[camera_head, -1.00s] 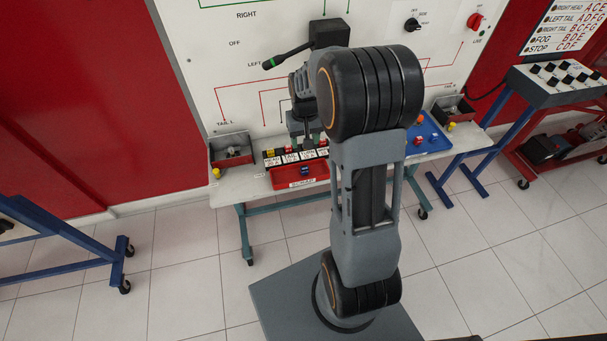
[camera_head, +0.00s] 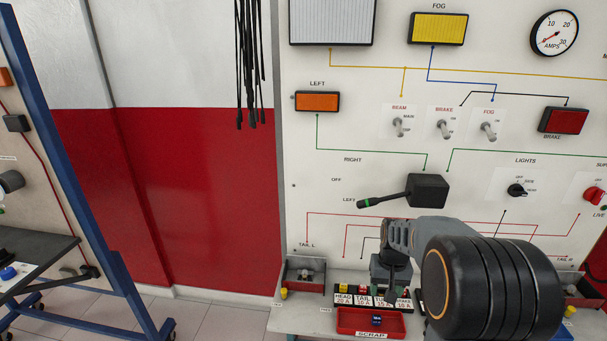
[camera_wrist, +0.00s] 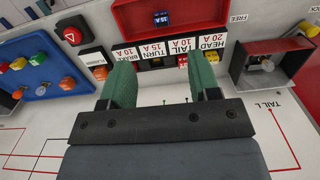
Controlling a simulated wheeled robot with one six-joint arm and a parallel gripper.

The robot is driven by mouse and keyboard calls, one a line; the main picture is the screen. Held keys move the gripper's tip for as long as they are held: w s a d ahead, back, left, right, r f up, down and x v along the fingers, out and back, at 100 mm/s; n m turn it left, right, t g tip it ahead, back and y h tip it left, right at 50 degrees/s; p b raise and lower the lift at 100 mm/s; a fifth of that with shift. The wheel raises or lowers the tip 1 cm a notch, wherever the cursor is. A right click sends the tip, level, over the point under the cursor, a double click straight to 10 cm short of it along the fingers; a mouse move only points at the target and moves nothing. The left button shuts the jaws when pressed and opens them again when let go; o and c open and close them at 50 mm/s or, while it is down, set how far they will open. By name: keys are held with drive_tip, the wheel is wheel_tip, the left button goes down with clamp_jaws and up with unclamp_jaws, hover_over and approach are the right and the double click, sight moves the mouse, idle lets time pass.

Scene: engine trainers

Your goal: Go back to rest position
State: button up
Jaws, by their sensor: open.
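My gripper (camera_wrist: 162,88) is open and empty in the wrist view, its two green fingers apart. It hangs over the shelf, in front of the fuse block with its labels (camera_wrist: 170,48). In the head view my arm covers much of the lower right and hides part of the shelf. The fuse block (camera_head: 372,297) shows there with HEAD and TAIL labels. A red scrap tray (camera_head: 345,322) stands in front of it, holding a blue fuse (camera_head: 377,320). The same fuse lies in the red tray in the wrist view (camera_wrist: 162,18).
The trainer panel (camera_head: 330,180) rises behind the shelf. Its turn lever (camera_head: 385,200) sticks out close to my arm. A bulb box (camera_head: 304,272) stands left on the shelf. A blue tray (camera_wrist: 35,75) with coloured pieces shows in the wrist view. A blue frame (camera_head: 85,170) stands left.

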drive_tip(key=s+a+r+n+t, duration=0.1)
drive_tip(key=s+a+r+t, duration=0.1)
drive_tip(key=s+a+r, duration=0.2)
drive_tip(key=s+a+r+n+t, duration=0.1)
drive_tip(key=s+a+r, duration=0.4)
drive_tip(key=s, duration=0.5)
drive_tip(key=shift+s+a+r+n+t, duration=0.3)
drive_tip(key=shift+s+t, duration=0.1)
drive_tip(key=shift+t, duration=0.1)
